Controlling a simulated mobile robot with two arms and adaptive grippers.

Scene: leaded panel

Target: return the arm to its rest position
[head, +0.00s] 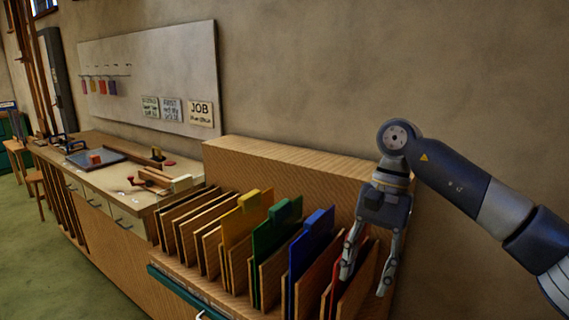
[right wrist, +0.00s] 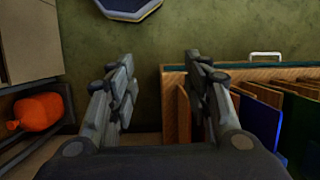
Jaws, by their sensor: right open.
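My right arm (head: 455,178) comes in from the right in the head view and bends down at the wrist. My right gripper (head: 366,272) points down over the right end of a wooden rack with upright dividers. Its fingers are apart and I see nothing between them. In the right wrist view the gripper (right wrist: 160,95) is also open and empty, with the rack's end at its right finger. My left gripper is not in view.
The rack holds a blue panel (head: 310,245), a green panel (head: 270,245) and a yellow panel (head: 240,225). A workbench (head: 125,192) with tools runs to the left. In the right wrist view an orange object (right wrist: 40,112) sits on a shelf at left.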

